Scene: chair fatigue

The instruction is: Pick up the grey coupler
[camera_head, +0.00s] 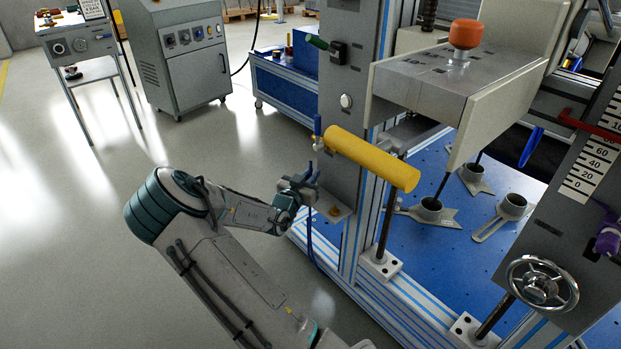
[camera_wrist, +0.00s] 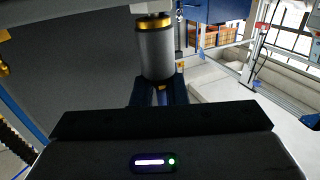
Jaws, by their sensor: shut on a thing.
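The grey coupler (camera_wrist: 156,52) is a short grey cylinder with a brass-coloured ring at its top. It stands upright at the fingertips in the wrist view. My gripper (camera_wrist: 158,88) is shut on it, with the dark fingers at its lower end. A blue strip shows between the fingers below it. In the head view my gripper (camera_head: 302,186) is beside the grey machine column, below the left end of a yellow cylinder (camera_head: 372,158). The coupler cannot be made out clearly there.
A small bracket (camera_head: 334,211) sticks out from the column close to my gripper. A dark blue hose (camera_head: 309,240) hangs below it. The blue machine bed (camera_head: 465,228) lies to the right.

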